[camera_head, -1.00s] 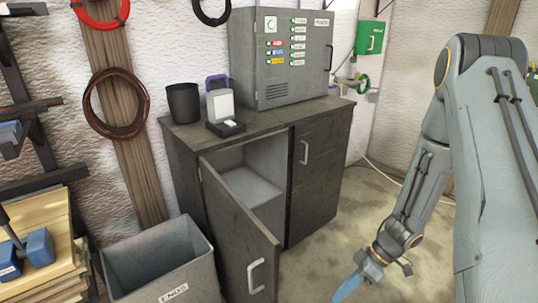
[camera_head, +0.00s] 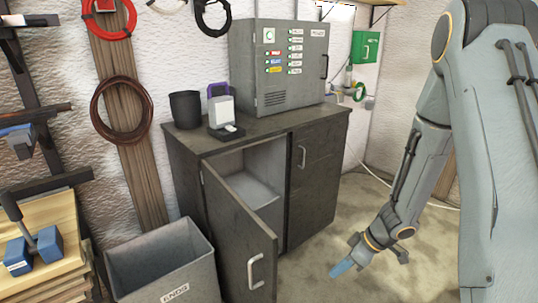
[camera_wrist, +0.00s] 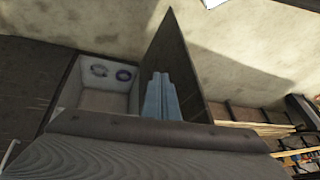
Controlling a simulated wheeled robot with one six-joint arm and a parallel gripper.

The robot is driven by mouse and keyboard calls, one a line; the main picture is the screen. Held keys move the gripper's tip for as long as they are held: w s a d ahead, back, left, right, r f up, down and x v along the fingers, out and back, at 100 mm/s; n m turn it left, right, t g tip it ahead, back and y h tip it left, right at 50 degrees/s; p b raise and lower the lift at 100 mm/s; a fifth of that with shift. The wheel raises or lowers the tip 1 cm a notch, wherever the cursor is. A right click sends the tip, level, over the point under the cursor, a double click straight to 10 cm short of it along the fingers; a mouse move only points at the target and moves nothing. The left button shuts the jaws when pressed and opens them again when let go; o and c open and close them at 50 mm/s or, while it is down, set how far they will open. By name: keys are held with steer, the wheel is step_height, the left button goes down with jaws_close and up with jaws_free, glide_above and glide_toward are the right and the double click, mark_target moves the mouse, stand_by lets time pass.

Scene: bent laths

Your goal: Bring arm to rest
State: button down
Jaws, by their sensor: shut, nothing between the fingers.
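My gripper (camera_head: 343,268) hangs at the lower right of the head view, below my bent arm, with its blue fingers together and empty. It is over the floor, to the right of the cabinet's open door (camera_head: 238,232) and apart from it in the picture. In the wrist view the closed blue fingers (camera_wrist: 161,97) show in front of the dark door panel (camera_wrist: 172,62).
The dark cabinet (camera_head: 318,165) has its left door swung open; its right door is shut. A grey bin (camera_head: 160,262) labelled ENDS stands left of the open door. A grey electrical box (camera_head: 285,60) and a black cup (camera_head: 186,109) stand on top. Floor right of the cabinet is clear.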

steer(key=w+d+r+m+t+h, duration=0.1)
steer(key=d+r+m+h, duration=0.15)
steer(key=r, duration=0.45)
steer(key=w+d+r+m+t+h, duration=0.1)
steer(key=d+r+m+t+h, duration=0.15)
steer(key=r, duration=0.35)
steer(key=s+a+r+m+g, duration=0.2)
steer(key=s+a+r, duration=0.1)
steer(key=s, duration=0.4)
steer(key=s+a+r+m+g, duration=0.2)
steer(key=s+a+r+m, duration=0.1)
steer(key=s, duration=0.5)
steer(key=shift+a+r, duration=0.2)
steer(key=shift+a, duration=0.05)
